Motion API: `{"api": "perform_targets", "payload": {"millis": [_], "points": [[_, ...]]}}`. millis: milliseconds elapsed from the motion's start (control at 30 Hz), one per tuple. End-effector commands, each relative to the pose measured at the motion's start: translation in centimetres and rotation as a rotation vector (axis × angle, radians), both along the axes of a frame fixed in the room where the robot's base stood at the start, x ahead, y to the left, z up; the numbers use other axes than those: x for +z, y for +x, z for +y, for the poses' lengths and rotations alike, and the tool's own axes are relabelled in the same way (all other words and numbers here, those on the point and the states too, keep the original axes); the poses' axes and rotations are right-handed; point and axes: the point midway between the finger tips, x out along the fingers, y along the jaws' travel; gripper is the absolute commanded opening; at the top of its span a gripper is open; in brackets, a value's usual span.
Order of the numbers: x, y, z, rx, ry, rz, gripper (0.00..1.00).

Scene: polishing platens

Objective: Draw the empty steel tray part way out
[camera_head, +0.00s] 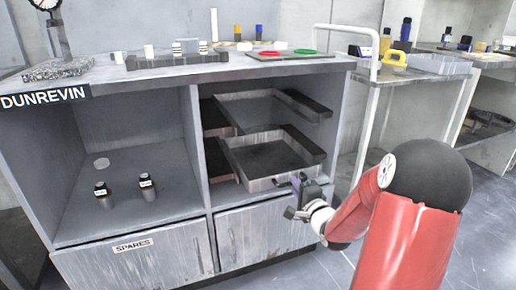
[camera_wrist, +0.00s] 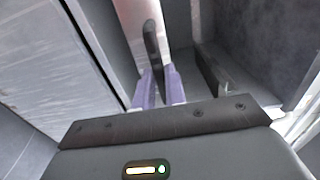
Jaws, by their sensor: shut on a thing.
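The lower steel tray (camera_head: 264,184) is in the right compartment of the grey cabinet, its front wall further forward than the upper tray's. Its dark inside looks empty. My gripper (camera_head: 299,190) is at the right part of its front wall. In the wrist view the purple fingers of my gripper (camera_wrist: 158,92) are close together at the lower end of a dark upright handle (camera_wrist: 152,45) on a pale steel front. They are shut on this handle; the exact contact is partly hidden. A similar upper tray (camera_head: 242,126) sits above and also looks empty.
The left compartment (camera_head: 120,215) holds two small dark bottles (camera_head: 147,187). Drawers below include one labelled SPARES (camera_head: 133,245). The cabinet top (camera_head: 195,72) carries small parts and coloured rings. A white-framed cart (camera_head: 366,118) stands to the right. Floor in front at right is clear.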

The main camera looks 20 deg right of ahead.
Motion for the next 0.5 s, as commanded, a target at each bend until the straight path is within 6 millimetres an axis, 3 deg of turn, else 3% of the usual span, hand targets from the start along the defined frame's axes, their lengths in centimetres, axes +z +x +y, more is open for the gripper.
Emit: {"api": "perform_targets", "payload": {"millis": [500], "points": [[0.0,-2.2,0.0,0.000,0.001,0.001,0.00]]}}
